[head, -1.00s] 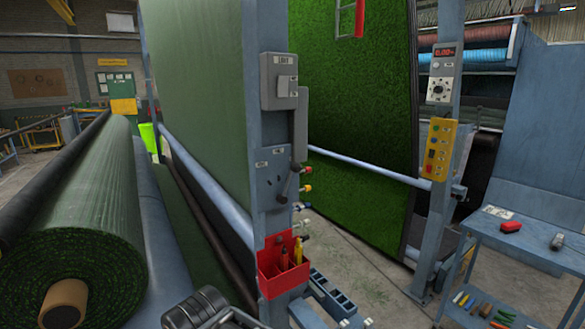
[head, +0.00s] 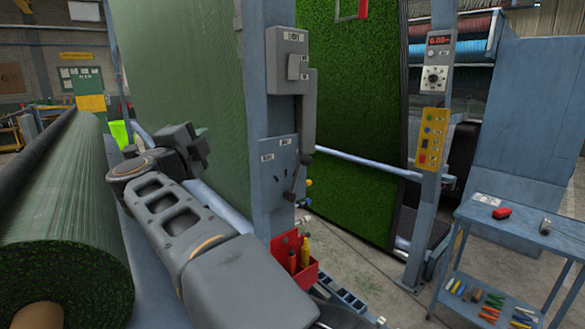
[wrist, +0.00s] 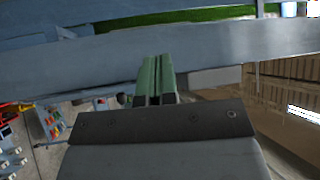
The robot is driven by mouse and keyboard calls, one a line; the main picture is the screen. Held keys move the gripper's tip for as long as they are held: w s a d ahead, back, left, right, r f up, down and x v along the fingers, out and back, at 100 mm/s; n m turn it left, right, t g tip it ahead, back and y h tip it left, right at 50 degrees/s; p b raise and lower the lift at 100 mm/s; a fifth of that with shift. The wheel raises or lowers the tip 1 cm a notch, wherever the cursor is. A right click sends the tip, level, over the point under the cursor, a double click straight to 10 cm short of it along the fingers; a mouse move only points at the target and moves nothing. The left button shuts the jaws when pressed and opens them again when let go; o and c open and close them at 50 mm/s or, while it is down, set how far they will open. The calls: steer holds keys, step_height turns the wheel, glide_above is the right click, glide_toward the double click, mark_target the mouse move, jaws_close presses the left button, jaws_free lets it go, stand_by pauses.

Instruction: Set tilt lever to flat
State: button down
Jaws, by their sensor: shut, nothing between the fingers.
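The likely tilt lever (head: 292,184) is a dark handle on a blue-grey plate (head: 270,178) on the near upright post (head: 262,110). It points downward at a slant, its knob at the lower end. Two small labels sit on the plate, too small to read. My gripper (head: 203,146) is raised left of the post, in front of the pale green sheet and apart from the lever. In the wrist view its green fingers (wrist: 155,78) are together with nothing between them. A blue-grey beam (wrist: 200,52) crosses behind them there. I cannot pick out the lever in the wrist view.
A grey switch box (head: 288,62) is above the plate; a red tool holder (head: 291,258) is below it. A large turf roll (head: 70,210) lies left. A yellow control box (head: 432,140) is on the far post. A blue cart (head: 510,235) stands right, with open floor before it.

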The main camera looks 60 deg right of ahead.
steer(key=s+d+f+m+g+y, duration=0.1)
steer(key=s+d+f+m+g, duration=0.2)
steer(key=s+m+g, duration=0.4)
steer(key=m+g+y, duration=0.3)
steer(key=g+y, duration=0.1)
steer(key=g, duration=0.1)
glide_toward(302, 163)
steer(key=x, duration=0.1)
steer(key=p+x, duration=0.1)
steer(key=x, duration=0.1)
steer(key=p+x, duration=0.1)
steer(key=x, duration=0.1)
steer(key=shift+s+f, duration=0.1)
steer(key=shift+f, duration=0.25)
steer(key=shift+s+d+p, duration=0.25)
steer(key=shift+d+p, duration=0.1)
steer(key=shift+d, duration=0.45)
